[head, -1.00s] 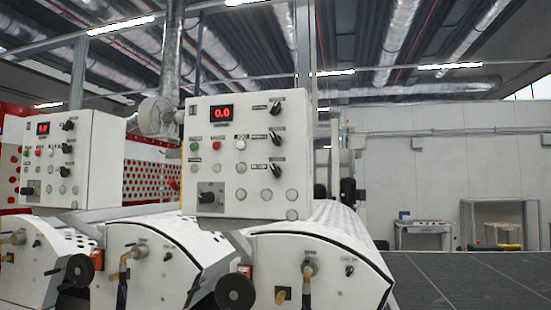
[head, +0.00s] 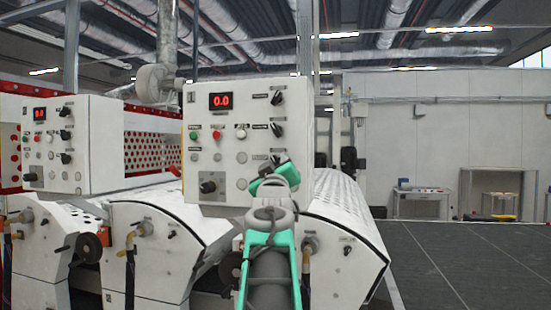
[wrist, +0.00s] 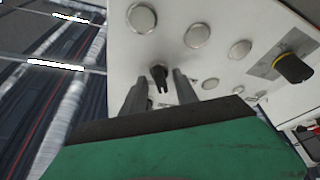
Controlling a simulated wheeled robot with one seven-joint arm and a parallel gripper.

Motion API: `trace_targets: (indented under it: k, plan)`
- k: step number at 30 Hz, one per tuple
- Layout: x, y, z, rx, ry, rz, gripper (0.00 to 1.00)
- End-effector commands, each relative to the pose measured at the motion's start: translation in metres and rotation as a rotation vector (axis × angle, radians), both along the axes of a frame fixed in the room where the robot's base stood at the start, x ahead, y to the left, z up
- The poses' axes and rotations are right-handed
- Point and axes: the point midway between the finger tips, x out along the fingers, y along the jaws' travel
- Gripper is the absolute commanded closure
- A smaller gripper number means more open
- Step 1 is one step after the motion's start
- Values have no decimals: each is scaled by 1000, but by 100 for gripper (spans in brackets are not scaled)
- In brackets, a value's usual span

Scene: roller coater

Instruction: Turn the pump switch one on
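The white control panel (head: 235,170) has a red 0.0 display and a right-hand column of black rotary switches: a top one (head: 277,97), a middle one (head: 276,129) and a lowest one (head: 275,159). Their labels are too small to read. My gripper (head: 270,177) is in front of the panel's lower right and partly covers the lowest switch. In the wrist view, a black switch (wrist: 158,73) shows between the two grey fingers of my gripper (wrist: 159,80). The fingers are apart, with gaps beside the switch. Whether they reach around it is hard to tell.
Round buttons (wrist: 197,36) and a black knob with a yellow ring (wrist: 295,68) are close by on the panel. A second panel (head: 65,140) stands at left. White rollers' housings (head: 345,250) lie below. The floor at right (head: 470,260) is clear.

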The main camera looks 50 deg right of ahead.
Motion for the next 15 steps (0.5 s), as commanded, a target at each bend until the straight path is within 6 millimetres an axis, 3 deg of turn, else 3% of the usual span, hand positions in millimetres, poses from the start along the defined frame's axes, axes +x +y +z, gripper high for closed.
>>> trace_targets:
  k: [5, 15]
  plan:
    - [0, 0, -1, 0, 1, 1, 65]
    - [0, 0, -1, 1, 0, 1, 92]
